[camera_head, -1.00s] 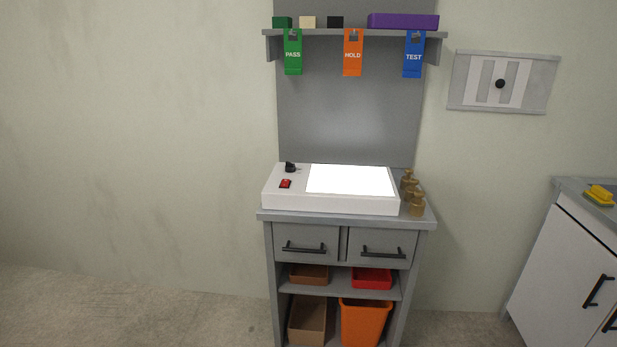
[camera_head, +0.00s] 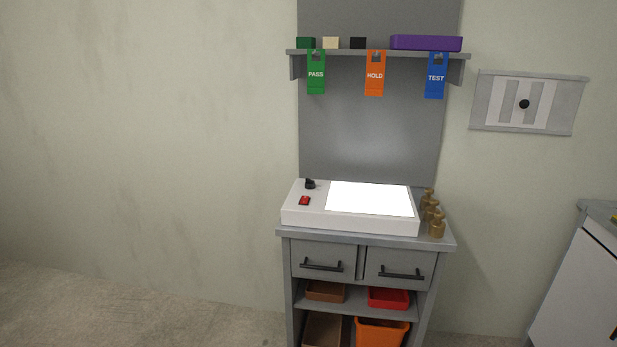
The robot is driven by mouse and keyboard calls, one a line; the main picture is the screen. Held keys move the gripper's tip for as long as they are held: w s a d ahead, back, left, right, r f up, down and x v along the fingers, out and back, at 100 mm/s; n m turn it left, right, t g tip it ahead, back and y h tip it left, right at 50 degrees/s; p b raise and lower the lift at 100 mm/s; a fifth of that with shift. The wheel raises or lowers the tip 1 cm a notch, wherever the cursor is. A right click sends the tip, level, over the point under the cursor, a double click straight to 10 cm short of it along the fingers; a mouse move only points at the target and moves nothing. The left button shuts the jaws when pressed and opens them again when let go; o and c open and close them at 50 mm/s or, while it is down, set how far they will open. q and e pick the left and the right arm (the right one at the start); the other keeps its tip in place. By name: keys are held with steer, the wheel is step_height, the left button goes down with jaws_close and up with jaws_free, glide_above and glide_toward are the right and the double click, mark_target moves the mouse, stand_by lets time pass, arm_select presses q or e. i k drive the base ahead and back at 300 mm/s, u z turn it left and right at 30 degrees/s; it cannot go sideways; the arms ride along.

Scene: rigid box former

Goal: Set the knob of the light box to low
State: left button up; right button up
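The white light box (camera_head: 350,218) lies on top of the grey cabinet, with its bright panel (camera_head: 370,198) lit. Its small black knob (camera_head: 310,184) is at the back left corner of the box. The knob's setting is too small to read. A red switch (camera_head: 304,201) sits just in front of the knob. Neither of my grippers is in view.
Several brass weights (camera_head: 437,225) stand at the right of the light box. The grey cabinet (camera_head: 449,242) has two drawers and open shelves with bins. A shelf (camera_head: 376,53) above carries hanging tags. A second cabinet (camera_head: 575,290) stands at right. The floor at left is clear.

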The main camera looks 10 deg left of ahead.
mark_target(310, 184)
steer(key=u, duration=0.5)
steer(key=k, duration=0.6)
steer(key=u, duration=0.95)
steer(key=i, duration=3.7)
steer(key=z, duration=2.05)
steer(key=i, duration=0.85)
steer(key=z, duration=0.75)
